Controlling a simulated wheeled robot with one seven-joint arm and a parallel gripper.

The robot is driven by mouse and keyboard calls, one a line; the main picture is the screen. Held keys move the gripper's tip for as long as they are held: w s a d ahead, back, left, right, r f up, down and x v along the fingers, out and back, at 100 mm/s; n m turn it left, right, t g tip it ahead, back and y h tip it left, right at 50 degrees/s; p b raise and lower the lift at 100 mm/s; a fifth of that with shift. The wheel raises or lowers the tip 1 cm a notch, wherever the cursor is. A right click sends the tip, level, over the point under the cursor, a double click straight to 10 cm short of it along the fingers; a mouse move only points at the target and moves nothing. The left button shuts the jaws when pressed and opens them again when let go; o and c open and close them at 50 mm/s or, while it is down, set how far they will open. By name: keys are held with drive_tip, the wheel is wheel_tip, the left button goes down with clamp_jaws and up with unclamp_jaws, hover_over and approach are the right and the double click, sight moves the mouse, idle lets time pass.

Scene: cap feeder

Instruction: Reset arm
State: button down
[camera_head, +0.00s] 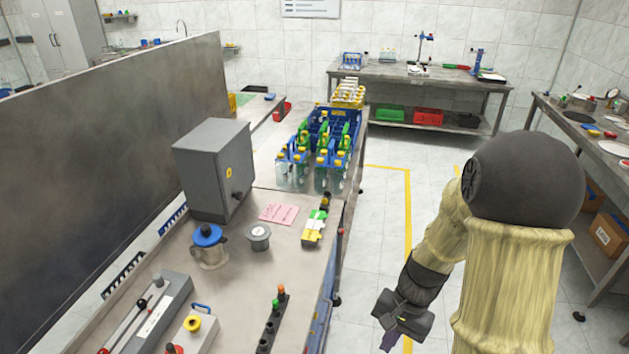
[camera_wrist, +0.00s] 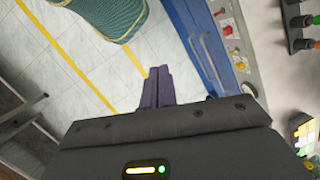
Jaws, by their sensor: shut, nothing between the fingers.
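My gripper (camera_head: 389,341) hangs low at the right of the worktable in the head view, over the floor beside the table's edge. Its fingers point down. In the wrist view the two dark fingers (camera_wrist: 159,86) lie side by side, shut with nothing between them. My arm is bent, with its forearm sloping down to the left toward the gripper. The gripper touches nothing that I can see.
The worktable (camera_head: 225,290) holds a grey box (camera_head: 213,165), a blue-lidded pot (camera_head: 208,246), a pink note (camera_head: 279,214) and blue racks (camera_head: 336,135) of bottles. A tall dark panel (camera_head: 110,130) stands left. Yellow-lined floor (camera_head: 382,230) between the tables is clear.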

wheel_tip(320, 180, up, 8)
drive_tip(key=s+n+t+h, duration=0.1)
drive_tip(key=n+t+h, duration=0.1)
drive_tip(key=n+t, duration=0.2)
drive_tip(key=shift+s+r+n+h, duration=0.2)
drive_tip(key=shift+s+n+h, duration=0.15)
drive_tip(key=shift+n, duration=0.85)
drive_tip(key=shift+w+a, duration=0.1)
drive_tip(key=shift+a, duration=0.05)
